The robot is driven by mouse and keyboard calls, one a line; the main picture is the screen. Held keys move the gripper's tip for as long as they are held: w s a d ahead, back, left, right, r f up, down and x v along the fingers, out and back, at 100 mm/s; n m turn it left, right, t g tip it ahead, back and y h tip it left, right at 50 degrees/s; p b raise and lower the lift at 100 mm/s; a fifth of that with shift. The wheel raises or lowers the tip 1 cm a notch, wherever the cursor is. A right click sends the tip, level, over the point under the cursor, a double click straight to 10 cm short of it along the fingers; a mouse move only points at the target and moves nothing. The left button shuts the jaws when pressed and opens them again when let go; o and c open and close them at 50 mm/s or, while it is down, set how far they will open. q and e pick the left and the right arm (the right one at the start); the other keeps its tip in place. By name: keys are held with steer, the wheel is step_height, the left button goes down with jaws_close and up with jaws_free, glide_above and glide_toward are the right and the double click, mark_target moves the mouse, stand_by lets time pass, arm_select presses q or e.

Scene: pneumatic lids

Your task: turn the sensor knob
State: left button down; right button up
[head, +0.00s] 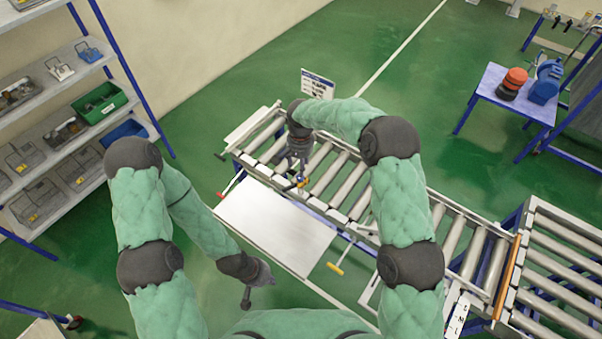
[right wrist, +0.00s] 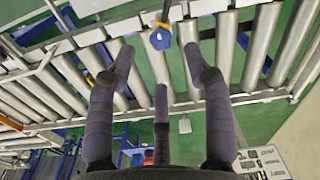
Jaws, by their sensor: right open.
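The sensor knob (right wrist: 160,40) is a small blue piece on a yellow and grey mount above the conveyor rollers. In the right wrist view it is at the top middle, beyond the fingertips. In the head view a blue and yellow spot (head: 301,183) shows just below my right gripper (head: 297,172). My right gripper (right wrist: 160,62) is open and empty, its fingers spread to either side below the knob, with no visible contact. My left gripper (head: 247,299) hangs low left of the white panel, away from the knob; its finger state is unclear.
The roller conveyor (head: 425,197) runs from centre to lower right. A white panel (head: 274,226) lies beside it, with a yellow handle (head: 335,268) nearby. Shelves with bins (head: 100,103) stand at left. A small table (head: 515,92) is at upper right. Green floor is open behind.

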step_height(320, 180, down, 7)
steer(key=shift+w+d+r+p, duration=0.1)
steer(key=shift+w+p, duration=0.05)
steer(key=shift+p, duration=0.5)
steer(key=shift+c, duration=0.3)
steer(key=c, duration=1)
